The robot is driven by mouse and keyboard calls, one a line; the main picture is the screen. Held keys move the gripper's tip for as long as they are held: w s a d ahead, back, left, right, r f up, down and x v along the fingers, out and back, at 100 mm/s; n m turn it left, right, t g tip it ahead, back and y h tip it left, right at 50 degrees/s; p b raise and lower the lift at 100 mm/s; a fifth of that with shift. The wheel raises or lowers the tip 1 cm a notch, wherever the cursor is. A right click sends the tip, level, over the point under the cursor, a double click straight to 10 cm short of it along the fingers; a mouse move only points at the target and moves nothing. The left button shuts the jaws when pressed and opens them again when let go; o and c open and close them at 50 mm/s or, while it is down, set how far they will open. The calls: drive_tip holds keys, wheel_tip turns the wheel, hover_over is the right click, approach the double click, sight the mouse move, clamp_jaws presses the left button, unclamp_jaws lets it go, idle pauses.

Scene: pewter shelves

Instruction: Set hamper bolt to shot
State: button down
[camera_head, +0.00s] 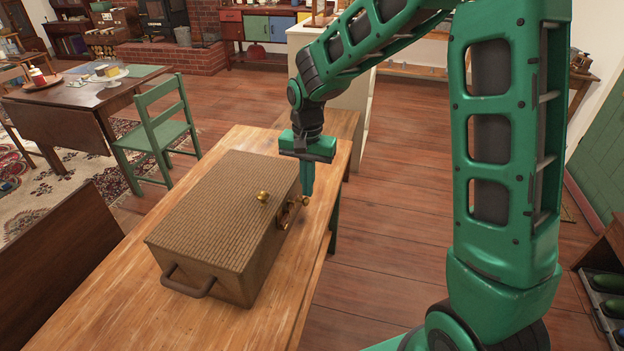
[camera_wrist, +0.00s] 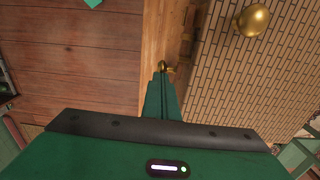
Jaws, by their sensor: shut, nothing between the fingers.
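The hamper (camera_head: 215,215) is a brown woven box with a closed lid, standing on the wooden table. A brass knob (camera_head: 263,196) sits on its lid near the right edge, and it shows large in the wrist view (camera_wrist: 254,19). The brass bolt (camera_head: 303,200) is on the hamper's right side; in the wrist view its small brass end (camera_wrist: 165,69) shows at my fingertips. My gripper (camera_head: 307,195) points down beside the bolt, shut and empty. I cannot tell whether the fingers touch the bolt. The bolt's position is partly hidden by the fingers.
The wooden table (camera_head: 130,318) has bare room in front of the hamper and a narrow strip to its right. A green chair (camera_head: 160,130) stands behind left, by a dark drop-leaf table (camera_head: 60,115). Open floor (camera_head: 400,220) lies right.

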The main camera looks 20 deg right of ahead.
idle(0.3)
wheel_tip(320, 180, up, 13)
drive_tip(key=w+d, duration=0.1)
drive_tip(key=w, duration=0.1)
drive_tip(key=shift+w+d, duration=0.2)
drive_tip(key=shift+d, duration=0.15)
drive_tip(key=shift+f, duration=0.1)
drive_tip(key=s+d+r, duration=0.1)
drive_tip(key=s+d, duration=1.3)
drive_tip(key=s+d+f, duration=0.2)
drive_tip(key=s, duration=0.7)
drive_tip(key=s+d+f, duration=0.2)
drive_tip(key=s+d, duration=0.1)
drive_tip(key=s, duration=0.7)
drive_tip(key=shift+d+f+n, duration=0.3)
drive_tip(key=shift+d+n, duration=0.05)
drive_tip(key=shift+n, duration=0.05)
